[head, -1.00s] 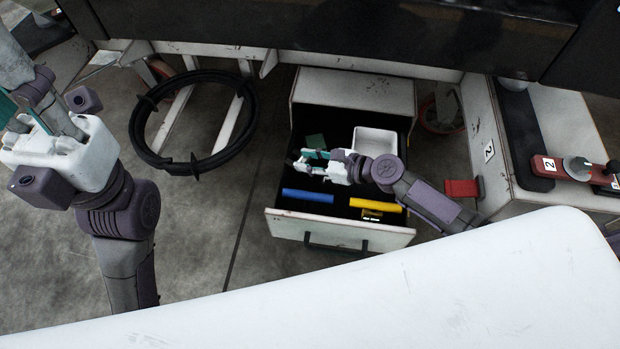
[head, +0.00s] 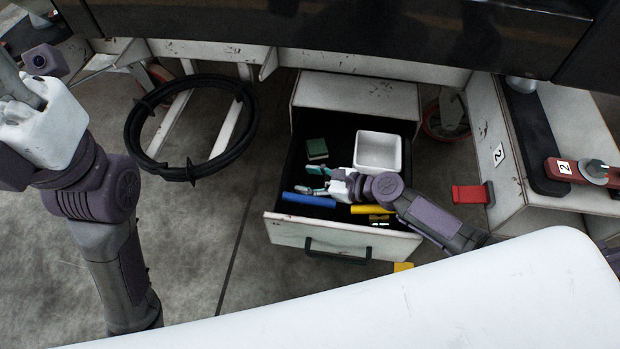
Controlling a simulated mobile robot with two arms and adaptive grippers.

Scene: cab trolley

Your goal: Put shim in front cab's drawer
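The front cab's drawer (head: 345,236) is pulled open under the cabinet. A small green block (head: 317,148) lies inside, in its back left part. A blue bar (head: 308,199) and a yellow bar (head: 372,209) lie near the drawer's front. I cannot tell for sure which piece is the shim. My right gripper (head: 312,181) is over the drawer, in front of the green block and apart from it. Its teal fingers are spread, with nothing visible between them. My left gripper (head: 40,125) is at the left edge, away from the drawer; its fingertips do not show.
A white tray (head: 378,168) sits at the drawer's back right. Small yellow pieces lie by the yellow bar, and a yellow item (head: 403,267) shows below the drawer front. A black hose ring (head: 133,130) is at left. A red block (head: 470,194) is at right. A white surface (head: 400,310) fills the foreground.

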